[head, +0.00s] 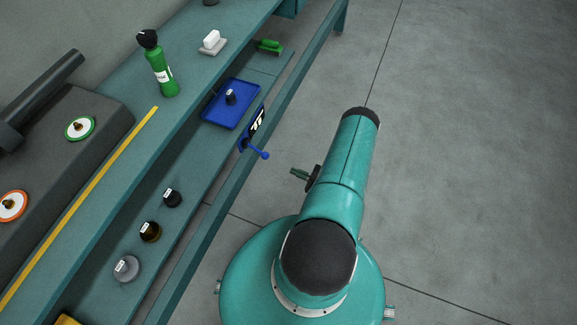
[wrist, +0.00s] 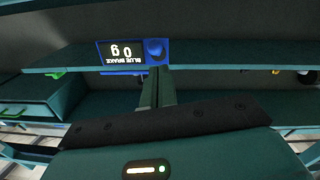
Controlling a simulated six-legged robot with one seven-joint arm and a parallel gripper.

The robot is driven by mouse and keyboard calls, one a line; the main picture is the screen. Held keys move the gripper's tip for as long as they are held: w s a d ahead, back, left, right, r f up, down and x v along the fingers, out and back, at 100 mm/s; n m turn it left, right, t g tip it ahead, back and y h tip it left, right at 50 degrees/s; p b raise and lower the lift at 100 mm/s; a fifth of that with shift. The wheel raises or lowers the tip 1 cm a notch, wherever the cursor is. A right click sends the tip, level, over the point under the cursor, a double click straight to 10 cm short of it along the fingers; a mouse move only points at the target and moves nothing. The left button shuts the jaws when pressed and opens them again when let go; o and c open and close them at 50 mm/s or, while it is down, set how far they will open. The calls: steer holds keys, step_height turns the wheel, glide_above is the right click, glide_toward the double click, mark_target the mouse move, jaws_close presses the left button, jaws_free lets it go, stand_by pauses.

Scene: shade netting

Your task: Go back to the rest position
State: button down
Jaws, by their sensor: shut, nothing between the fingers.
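My gripper (head: 298,173) shows small at the left side of my teal arm in the head view, over the floor beside the bench. In the wrist view my gripper (wrist: 158,72) shows as two dark green fingers pressed together, with nothing between them. It is clear of the bench in the head view. In the wrist view the fingers overlap the blue display panel (wrist: 126,52), which reads upside down "BLUE BRAKE 0 g". A blue knob (wrist: 155,48) sits beside the panel.
A teal bench (head: 130,160) runs along the left, with a lower shelf. A blue tray (head: 212,110) holds a small dark object. Grey floor at right is free.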

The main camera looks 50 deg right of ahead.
steer(key=shift+s+d+f, duration=0.15)
steer(key=shift+s+f, duration=0.15)
steer(key=shift+s, duration=0.3)
steer(key=shift+s, duration=0.15)
